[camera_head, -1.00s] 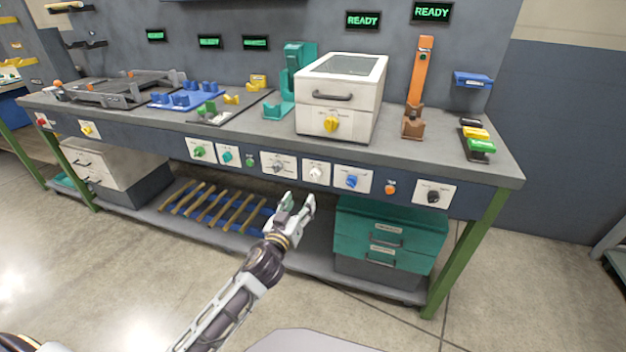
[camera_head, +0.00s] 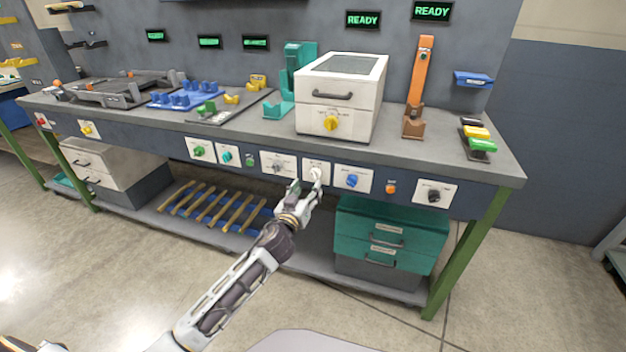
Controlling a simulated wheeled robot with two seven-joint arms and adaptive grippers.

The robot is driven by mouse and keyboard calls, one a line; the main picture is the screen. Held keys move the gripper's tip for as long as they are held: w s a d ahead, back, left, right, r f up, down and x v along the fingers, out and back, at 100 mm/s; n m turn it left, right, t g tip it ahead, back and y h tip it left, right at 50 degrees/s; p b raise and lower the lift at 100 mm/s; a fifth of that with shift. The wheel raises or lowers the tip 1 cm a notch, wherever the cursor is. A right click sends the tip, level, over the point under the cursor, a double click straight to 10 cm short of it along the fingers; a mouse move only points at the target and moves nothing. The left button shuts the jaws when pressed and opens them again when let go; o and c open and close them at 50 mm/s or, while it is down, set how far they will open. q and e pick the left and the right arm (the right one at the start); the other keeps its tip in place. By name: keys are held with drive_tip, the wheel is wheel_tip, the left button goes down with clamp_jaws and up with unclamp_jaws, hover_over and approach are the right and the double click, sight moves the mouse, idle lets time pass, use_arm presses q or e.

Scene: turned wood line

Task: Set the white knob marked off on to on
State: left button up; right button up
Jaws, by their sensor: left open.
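The white knob (camera_head: 315,173) sits on a white plate on the front panel of the bench, between a grey knob (camera_head: 278,166) and a blue knob (camera_head: 352,181). The plate's small print is too small to read, so I cannot tell its setting. My left gripper (camera_head: 306,184) is open, with its fingertips at the lower part of the white knob's plate. One finger overlaps the knob's lower edge in the picture; I cannot tell whether it touches. My right gripper is not in view.
Green and teal knobs (camera_head: 227,157) lie left along the panel; an orange button (camera_head: 390,188) and black knob (camera_head: 433,195) lie right. A white box (camera_head: 360,112) with a yellow knob stands above. Teal drawers (camera_head: 385,235) stand below. The floor in front is clear.

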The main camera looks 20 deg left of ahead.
sight(313, 178)
use_arm(q)
drive_tip(key=shift+w+d+b, duration=0.15)
drive_tip(key=shift+w+b, duration=0.3)
drive_tip(key=shift+w, duration=2.9)
drive_tip(key=shift+c, duration=0.2)
drive_tip(key=c, duration=1)
